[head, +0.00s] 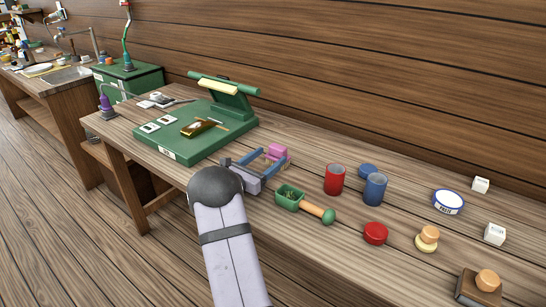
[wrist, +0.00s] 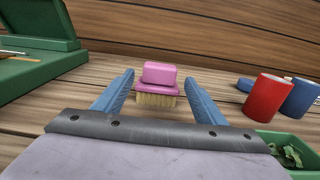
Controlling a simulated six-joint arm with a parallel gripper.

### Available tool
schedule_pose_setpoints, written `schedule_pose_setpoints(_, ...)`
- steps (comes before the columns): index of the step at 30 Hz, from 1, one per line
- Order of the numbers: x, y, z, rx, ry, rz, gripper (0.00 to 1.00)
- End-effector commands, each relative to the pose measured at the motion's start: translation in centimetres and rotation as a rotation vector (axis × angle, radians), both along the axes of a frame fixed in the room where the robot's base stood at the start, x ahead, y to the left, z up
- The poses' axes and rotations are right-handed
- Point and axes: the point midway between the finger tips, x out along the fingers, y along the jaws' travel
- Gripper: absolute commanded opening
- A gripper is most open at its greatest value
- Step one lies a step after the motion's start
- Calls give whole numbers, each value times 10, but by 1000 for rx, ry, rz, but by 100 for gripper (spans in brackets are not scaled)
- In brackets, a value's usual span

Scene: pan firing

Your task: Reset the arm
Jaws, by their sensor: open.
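My gripper (head: 258,166) is open above the wooden workbench, its two blue fingers spread apart. In the wrist view the gripper (wrist: 157,85) has a pink-handled brush (wrist: 158,75) with pale bristles standing ahead, between the line of the fingers. I cannot tell any contact between the fingers and the brush. In the head view the brush (head: 277,151) shows just beyond the fingers, its lower part partly hidden by them. My grey arm reaches in from the bottom of the head view.
A green pan with a handle (head: 290,197) lies right of the gripper. Red (head: 334,180) and blue (head: 375,190) cups stand farther right, with several small jars and blocks beyond. A green press-like base (head: 180,150) stands at left. A plank wall runs behind the workbench.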

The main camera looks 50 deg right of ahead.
Motion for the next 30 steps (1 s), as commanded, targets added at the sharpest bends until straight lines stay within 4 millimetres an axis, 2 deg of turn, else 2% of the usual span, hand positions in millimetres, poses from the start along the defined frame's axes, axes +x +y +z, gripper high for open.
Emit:
schedule_pose_setpoints(3, -1, 17, 0, 0, -1, 2, 65)
schedule_pose_setpoints(8, -1, 31, 0, 2, -1, 0, 65)
schedule_pose_setpoints(20, -3, 37, 3, 14, -13, -7, 65)
schedule_pose_setpoints(26, -15, 52, 10, 140, -124, -68, 65)
schedule_pose_setpoints(30, -24, 80, 13, 320, -293, -144, 65)
